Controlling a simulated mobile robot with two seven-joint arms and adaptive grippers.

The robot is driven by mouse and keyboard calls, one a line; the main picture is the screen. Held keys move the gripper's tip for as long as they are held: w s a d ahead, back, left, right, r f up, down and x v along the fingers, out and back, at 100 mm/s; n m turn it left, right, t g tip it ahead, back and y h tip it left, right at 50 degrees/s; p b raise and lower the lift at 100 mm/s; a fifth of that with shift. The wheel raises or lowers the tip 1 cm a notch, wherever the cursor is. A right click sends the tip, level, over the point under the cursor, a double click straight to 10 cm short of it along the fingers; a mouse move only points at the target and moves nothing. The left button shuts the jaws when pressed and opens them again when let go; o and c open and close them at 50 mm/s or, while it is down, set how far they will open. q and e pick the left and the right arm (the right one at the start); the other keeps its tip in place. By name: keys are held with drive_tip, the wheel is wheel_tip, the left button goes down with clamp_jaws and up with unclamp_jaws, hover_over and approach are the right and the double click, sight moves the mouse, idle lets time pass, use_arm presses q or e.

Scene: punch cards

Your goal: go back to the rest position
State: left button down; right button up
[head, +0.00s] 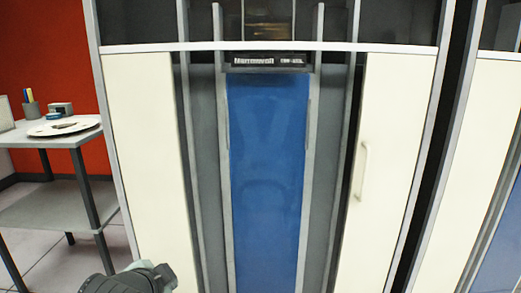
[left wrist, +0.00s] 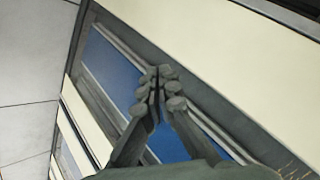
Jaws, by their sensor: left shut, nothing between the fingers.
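My left gripper (left wrist: 158,90) shows in the left wrist view with its fingertips together and nothing between them. It is in front of the cabinet, and a blue panel (left wrist: 115,75) shows behind the fingers. In the head view, part of my left arm shows at the bottom left edge, and the fingertips are not clearly visible there. My right gripper is in neither view.
A tall cabinet with cream doors (head: 395,150) and a blue centre panel (head: 267,180) fills the view ahead. The right door has a handle (head: 360,170). A grey side table (head: 60,137) holding a white plate (head: 64,127) and a pen cup (head: 31,109) stands at the left.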

use_arm(q)
drive_tip(key=s+a+f+n+g+y, duration=0.1)
drive_tip(key=s+a+f+n+g, duration=0.25)
drive_tip(key=s+f, duration=0.6)
drive_tip(key=s+a+f+n+g, duration=0.3)
drive_tip(key=s+a+f+n, duration=0.25)
drive_tip(key=s, duration=0.75)
wheel_tip(320, 180, down, 10)
drive_tip(key=w+m+p, duration=0.1)
drive_tip(key=w+p, duration=0.1)
drive_tip(key=p, duration=0.2)
drive_tip(key=shift+d, duration=0.35)
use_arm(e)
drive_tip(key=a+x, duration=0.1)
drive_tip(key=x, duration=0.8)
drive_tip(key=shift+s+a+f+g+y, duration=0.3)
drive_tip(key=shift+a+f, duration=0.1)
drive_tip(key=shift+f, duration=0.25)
use_arm(q)
drive_tip(key=shift+w+f, duration=0.1)
